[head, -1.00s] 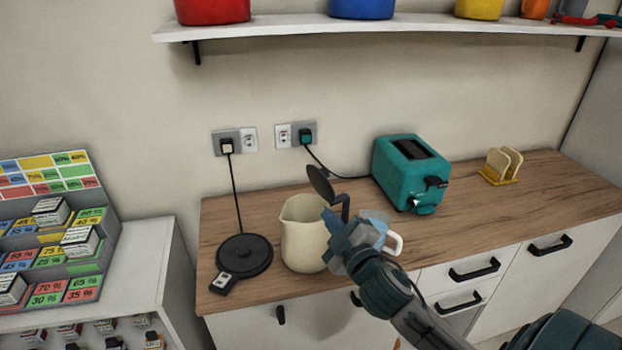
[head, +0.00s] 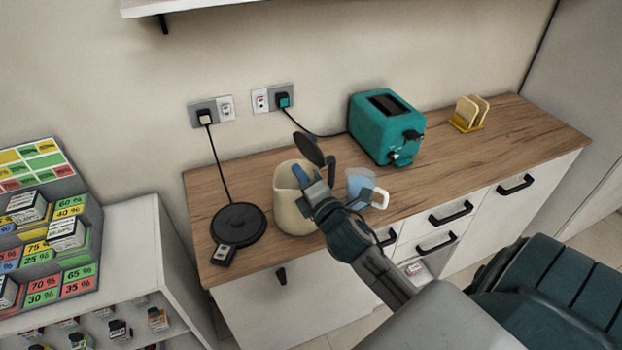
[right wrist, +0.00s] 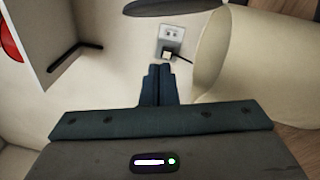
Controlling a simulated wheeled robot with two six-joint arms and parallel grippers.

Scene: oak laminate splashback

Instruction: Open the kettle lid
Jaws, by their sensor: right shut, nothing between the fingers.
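The kettle is a cream jug (head: 287,212) standing on the worktop beside its round black base (head: 238,224). Its dark lid (head: 308,149) stands raised and tilted up above the opening. My right gripper (head: 304,176) is at the kettle's upper right side, just below the lid, and hides part of the rim. In the right wrist view its fingers (right wrist: 157,83) are shut together and empty. The kettle's pale wall (right wrist: 258,60) fills the right there, with a dark edge, probably the lid (right wrist: 165,5), at the top. My left gripper is not in view.
A teal toaster (head: 385,130) and a yellow toast rack (head: 467,120) stand further right. A shelf (head: 185,5) hangs above. The front right worktop is clear.

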